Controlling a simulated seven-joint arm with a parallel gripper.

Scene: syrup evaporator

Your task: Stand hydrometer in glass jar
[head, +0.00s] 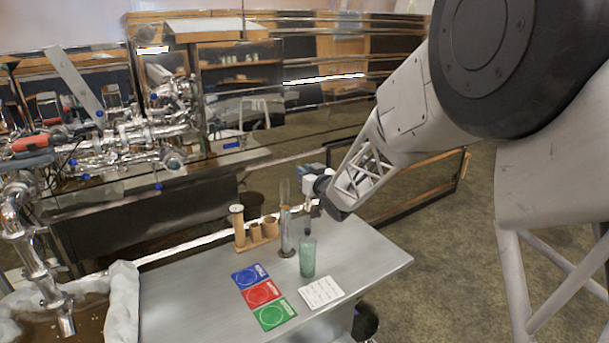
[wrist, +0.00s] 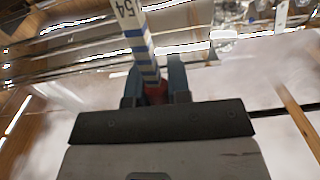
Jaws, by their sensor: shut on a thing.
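My gripper (head: 310,186) is above the metal table and shut on the hydrometer. In the wrist view the hydrometer (wrist: 147,48) is a pale stem with blue bands and a number, held between the two fingers (wrist: 155,90), with red at the grip. In the head view a thin dark piece (head: 308,226), apparently part of it, hangs below the gripper. The tall clear glass jar (head: 286,232) stands upright on its foot, left of the gripper. The hydrometer appears beside the jar, not in it. Fingertips are small and partly hidden in the head view.
A greenish glass (head: 308,258) stands close right of the jar, below the dark piece. A wooden rack (head: 258,243) is behind left. Blue (head: 250,275), red (head: 262,293) and green (head: 274,314) cards and a white card (head: 321,292) lie in front. The table's right side is clear.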

